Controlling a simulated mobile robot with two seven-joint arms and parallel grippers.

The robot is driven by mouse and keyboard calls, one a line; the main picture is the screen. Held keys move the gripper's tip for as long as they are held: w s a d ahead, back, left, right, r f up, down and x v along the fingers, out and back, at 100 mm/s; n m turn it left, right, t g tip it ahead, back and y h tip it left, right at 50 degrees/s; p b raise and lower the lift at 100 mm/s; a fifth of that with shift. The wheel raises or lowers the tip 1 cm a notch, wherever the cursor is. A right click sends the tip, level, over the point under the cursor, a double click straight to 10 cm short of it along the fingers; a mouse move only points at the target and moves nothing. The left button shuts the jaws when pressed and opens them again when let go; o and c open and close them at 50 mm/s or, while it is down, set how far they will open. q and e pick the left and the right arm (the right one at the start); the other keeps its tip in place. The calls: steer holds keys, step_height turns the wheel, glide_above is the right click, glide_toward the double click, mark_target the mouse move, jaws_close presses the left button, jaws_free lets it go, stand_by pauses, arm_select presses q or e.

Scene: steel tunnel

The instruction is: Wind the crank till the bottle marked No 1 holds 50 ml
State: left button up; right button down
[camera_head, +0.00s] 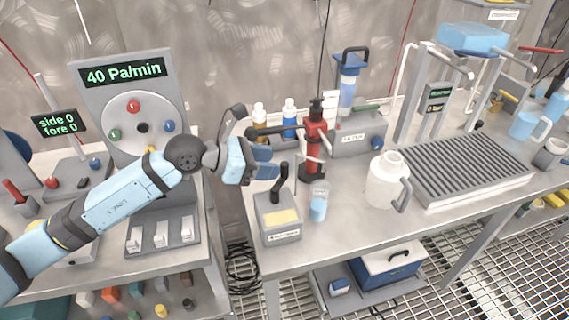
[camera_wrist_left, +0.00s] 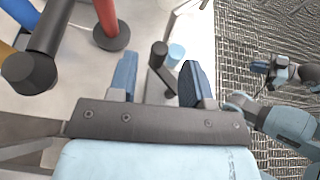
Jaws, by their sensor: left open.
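The crank (camera_head: 278,186) is a dark upright handle on a grey box with a pale yellow panel, near the bench's left front. A small clear bottle (camera_head: 319,204) with pale blue liquid stands just right of that box; its marking and level cannot be read. My left gripper (camera_head: 272,162) is open and empty, above and slightly left of the crank handle. In the left wrist view the dark crank (camera_wrist_left: 158,62) shows between and beyond the open blue fingers, with the blue-filled bottle (camera_wrist_left: 176,54) beside it. My right gripper (camera_wrist_left: 284,74) shows small at the right there, its jaws unclear.
A red cylinder (camera_head: 314,145) stands behind the bottle, and a white jug (camera_head: 386,182) stands to its right. A ribbed tray (camera_head: 468,168) lies farther right. A gap with black cables separates the benches.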

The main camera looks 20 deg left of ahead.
mark_target(284, 163)
arm_select(q)
steer(key=shift+x, duration=2.25)
steer(key=shift+c, duration=0.3)
jaws_close()
